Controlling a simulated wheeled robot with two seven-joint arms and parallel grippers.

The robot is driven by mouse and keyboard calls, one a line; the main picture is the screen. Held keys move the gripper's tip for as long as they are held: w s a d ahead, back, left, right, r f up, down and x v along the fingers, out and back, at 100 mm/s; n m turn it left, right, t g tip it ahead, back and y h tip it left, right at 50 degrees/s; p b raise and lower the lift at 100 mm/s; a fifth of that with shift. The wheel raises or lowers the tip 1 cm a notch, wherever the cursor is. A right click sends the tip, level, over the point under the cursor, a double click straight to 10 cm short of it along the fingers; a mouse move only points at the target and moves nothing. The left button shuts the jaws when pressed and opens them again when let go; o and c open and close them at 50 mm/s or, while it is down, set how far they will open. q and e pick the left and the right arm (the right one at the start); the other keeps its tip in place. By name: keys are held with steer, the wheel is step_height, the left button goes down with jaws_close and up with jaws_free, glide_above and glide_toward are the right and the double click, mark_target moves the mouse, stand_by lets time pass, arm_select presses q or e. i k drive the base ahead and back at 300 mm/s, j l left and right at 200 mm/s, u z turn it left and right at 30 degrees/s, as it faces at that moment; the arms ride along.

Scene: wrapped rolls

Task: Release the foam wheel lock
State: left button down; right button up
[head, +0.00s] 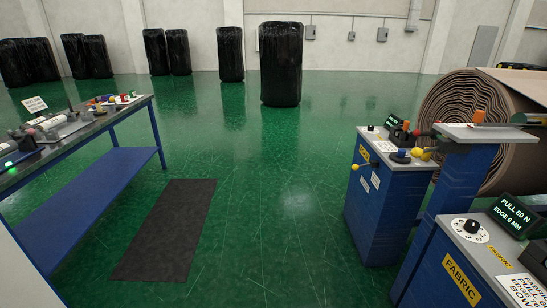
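No part is clearly readable as the foam wheel lock. A big brown spiral roll (466,112) stands at the right edge behind blue machine stands. The nearer-left blue cabinet (376,215) carries a small green-lit display (394,122), a yellow ball-ended lever (356,167), a blue knob (401,155) and yellow knobs (420,154). A red ball (411,133) sits by the grey-topped post (478,133), which has an orange block (479,116) on top. Neither of my grippers is in view.
A front-right cabinet (440,275) has a dial (470,228) and a screen reading "PULL 60 N, EDGE 0 MM" (515,215). A blue workbench (95,185) with small parts stands left. A dark mat (168,230) lies on the open green floor. Black wrapped rolls (281,65) stand behind.

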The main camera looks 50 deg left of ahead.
mark_target(354, 166)
steer(key=j+u, duration=0.4)
steer(key=i+j+u, duration=0.1)
steer(key=j+u, duration=0.3)
steer(key=j, duration=0.15)
